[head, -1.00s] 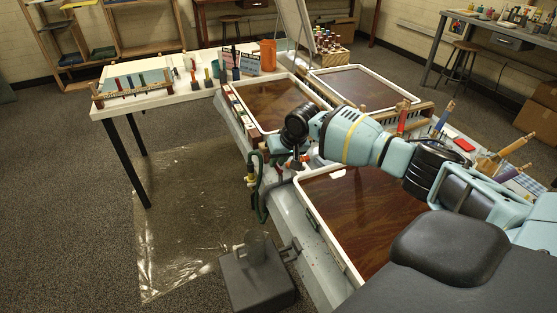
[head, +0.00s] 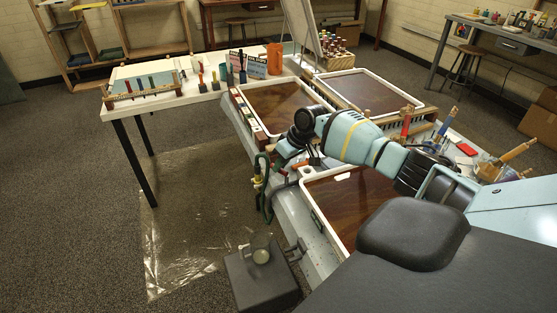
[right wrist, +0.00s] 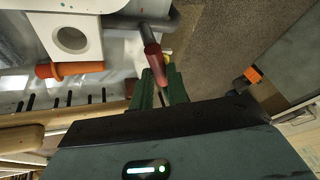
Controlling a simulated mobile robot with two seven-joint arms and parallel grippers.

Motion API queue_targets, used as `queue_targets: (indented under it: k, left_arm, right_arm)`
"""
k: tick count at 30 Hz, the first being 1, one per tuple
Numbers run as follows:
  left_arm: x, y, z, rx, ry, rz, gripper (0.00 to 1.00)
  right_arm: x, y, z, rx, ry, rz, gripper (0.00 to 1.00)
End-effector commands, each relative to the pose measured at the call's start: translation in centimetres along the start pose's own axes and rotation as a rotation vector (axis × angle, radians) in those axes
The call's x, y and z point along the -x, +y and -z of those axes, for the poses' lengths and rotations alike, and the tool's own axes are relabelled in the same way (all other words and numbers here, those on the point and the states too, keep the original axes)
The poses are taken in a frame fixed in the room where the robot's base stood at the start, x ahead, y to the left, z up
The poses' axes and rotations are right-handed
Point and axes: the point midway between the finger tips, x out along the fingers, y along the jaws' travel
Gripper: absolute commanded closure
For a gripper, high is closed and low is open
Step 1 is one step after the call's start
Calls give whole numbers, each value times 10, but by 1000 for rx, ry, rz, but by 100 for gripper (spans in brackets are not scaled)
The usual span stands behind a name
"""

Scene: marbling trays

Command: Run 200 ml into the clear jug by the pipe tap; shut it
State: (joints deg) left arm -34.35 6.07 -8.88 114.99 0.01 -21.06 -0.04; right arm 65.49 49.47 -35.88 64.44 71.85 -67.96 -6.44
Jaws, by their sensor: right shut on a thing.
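My right gripper (right wrist: 160,90) has its green fingers shut on the red tap lever (right wrist: 155,64), beside the grey pipe (right wrist: 140,25) in the right wrist view. In the head view the right gripper (head: 287,152) is at the near left tray's corner, partly hidden by its own wrist. The clear jug (head: 262,256) stands on a dark grey stand low beside the table. Its water level and any stream are too small to tell. My left gripper is not in view.
A green hose (head: 267,205) hangs at the table's left edge. Trays with brown liquid fill the table, including the near tray (head: 304,185). A clear plastic sheet (head: 180,240) covers the floor left of the stand. An orange cup (head: 274,58) stands at the back.

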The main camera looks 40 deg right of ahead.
Motion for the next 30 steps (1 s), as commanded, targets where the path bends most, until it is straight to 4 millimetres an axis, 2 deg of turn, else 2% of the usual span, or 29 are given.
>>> queue_targets:
  k: [6, 7, 12, 22, 30]
  left_arm:
    - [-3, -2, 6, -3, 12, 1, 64]
    - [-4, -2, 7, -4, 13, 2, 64]
    - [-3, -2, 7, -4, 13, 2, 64]
    - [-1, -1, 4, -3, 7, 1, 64]
    - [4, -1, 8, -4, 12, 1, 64]
  right_arm:
    - [-1, -1, -1, 0, -2, 2, 100]
    - [-1, -1, -1, 0, -2, 1, 82]
    - [-1, -1, -1, -1, -2, 1, 62]
    - [4, 0, 0, -1, 0, 0, 62]
    - [44, 0, 1, 0, 2, -1, 62]
